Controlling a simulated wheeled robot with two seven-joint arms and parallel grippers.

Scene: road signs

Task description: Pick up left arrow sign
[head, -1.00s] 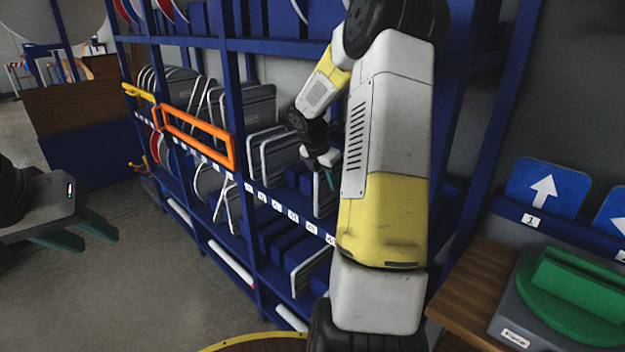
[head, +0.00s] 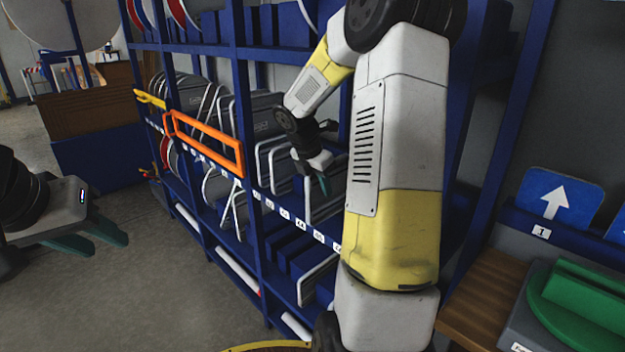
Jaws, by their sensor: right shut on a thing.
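My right gripper (head: 323,184) reaches into the blue shelf and is shut on the edge of a framed sign (head: 316,207) standing in the middle row. The sign looks upright, with its pale rim toward me. Its face is turned away, so I cannot tell whether it carries a left arrow. My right forearm hides part of the shelf behind it. My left gripper (head: 107,243) is open and empty over the floor at the left, away from the shelf.
The blue rack (head: 245,110) holds several more framed signs in slots. An orange frame (head: 205,143) hangs on its front. A green round thing (head: 585,300) and an up-arrow sign (head: 556,200) are at the right. The grey floor is clear at the left.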

